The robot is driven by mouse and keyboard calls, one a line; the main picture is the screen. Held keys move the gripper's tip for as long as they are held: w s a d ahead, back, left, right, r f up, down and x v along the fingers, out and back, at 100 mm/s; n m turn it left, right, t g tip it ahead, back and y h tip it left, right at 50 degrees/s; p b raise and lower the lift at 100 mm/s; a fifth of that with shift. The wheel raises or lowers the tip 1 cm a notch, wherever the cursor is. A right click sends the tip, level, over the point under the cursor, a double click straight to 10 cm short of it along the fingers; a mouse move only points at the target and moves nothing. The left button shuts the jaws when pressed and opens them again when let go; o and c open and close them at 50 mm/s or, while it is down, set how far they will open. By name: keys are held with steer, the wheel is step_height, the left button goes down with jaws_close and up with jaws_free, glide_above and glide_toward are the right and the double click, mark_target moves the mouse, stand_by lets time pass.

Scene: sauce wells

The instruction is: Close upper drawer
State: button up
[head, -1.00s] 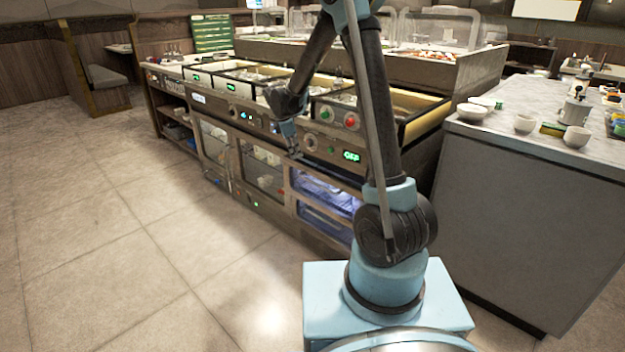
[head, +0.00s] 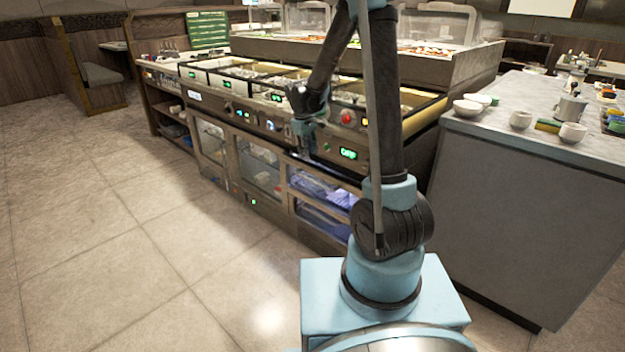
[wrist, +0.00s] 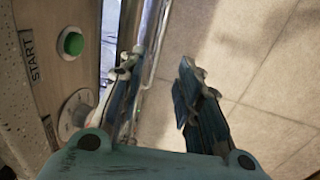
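The upper drawer (head: 335,192) is the upper of two glass-fronted units at the right end of the counter front, with bluish contents behind the glass. In the head view I cannot tell how far it stands out. My gripper (head: 306,155) hangs just above its top left, against the counter front. In the wrist view my gripper (wrist: 160,66) has its fingers spread with nothing between them. The left finger overlaps a metal-edged drawer or frame (wrist: 155,45); whether it touches is unclear. The right finger is over open floor.
The lower drawer (head: 322,220) sits directly below. A panel with a green START button (wrist: 72,42) and a knob is close left of my gripper in the wrist view. A grey counter (head: 520,215) with bowls stands right. The tiled floor (head: 110,230) at left is clear.

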mark_target(312, 181)
steer(key=f, duration=0.4)
steer(key=w+d+f, duration=0.1)
steer(key=f, duration=0.8)
steer(key=shift+w+d+f, duration=0.15)
steer(key=shift+w+d, duration=0.25)
jaws_close()
